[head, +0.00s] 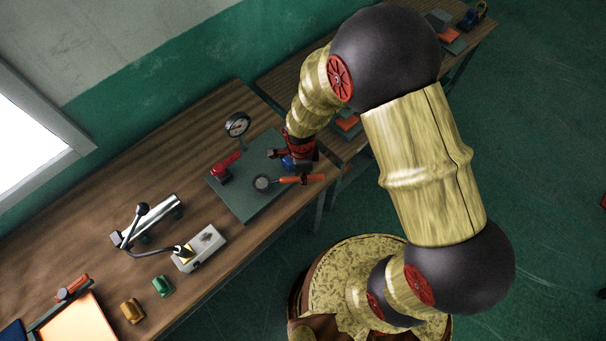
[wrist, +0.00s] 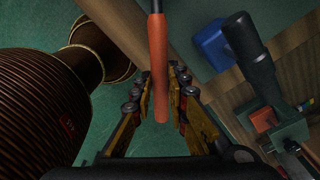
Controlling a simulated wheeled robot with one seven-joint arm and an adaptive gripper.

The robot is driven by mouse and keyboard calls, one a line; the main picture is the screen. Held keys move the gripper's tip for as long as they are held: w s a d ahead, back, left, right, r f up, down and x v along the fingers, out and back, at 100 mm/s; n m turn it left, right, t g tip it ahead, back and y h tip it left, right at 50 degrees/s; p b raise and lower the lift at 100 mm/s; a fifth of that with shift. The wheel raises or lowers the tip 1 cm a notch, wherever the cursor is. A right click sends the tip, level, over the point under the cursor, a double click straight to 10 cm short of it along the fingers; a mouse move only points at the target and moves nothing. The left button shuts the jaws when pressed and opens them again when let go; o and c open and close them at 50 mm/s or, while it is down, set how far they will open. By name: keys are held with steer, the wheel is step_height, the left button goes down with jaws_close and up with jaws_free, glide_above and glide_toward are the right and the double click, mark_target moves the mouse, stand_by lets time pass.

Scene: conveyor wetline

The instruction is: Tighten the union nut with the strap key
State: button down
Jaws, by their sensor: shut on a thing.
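My gripper (head: 303,172) is at the handle. In the wrist view the orange handle (wrist: 158,65) runs between my two fingers (wrist: 161,88), which are shut on it. The union nut cannot be made out; the loop is too small to tell what it surrounds.
A blue part (head: 288,162) is close beside my gripper. A lever device (head: 150,220) and a grey box (head: 200,248) stand nearer on the wooden bench.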

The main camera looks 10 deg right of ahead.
steer(key=shift+f+b, duration=0.4)
steer(key=shift+f, duration=0.15)
steer(key=shift+s, duration=0.1)
steer(key=shift+s+a+m, duration=0.15)
steer(key=shift+s+m, duration=0.5)
steer(key=shift+s, duration=0.05)
steer(key=shift+s+a+m, duration=0.1)
steer(key=shift+s+m, duration=0.55)
steer(key=shift+s, duration=0.05)
steer(key=shift+w, duration=0.2)
steer(key=shift+w+d+n+b, duration=0.15)
steer(key=shift+w+n+b, duration=0.15)
steer(key=shift+w+n, duration=0.4)
steer(key=shift+w, duration=0.1)
steer(key=shift+r+p, duration=0.65)
steer(key=shift+r, duration=0.9)
stand_by(1.9)
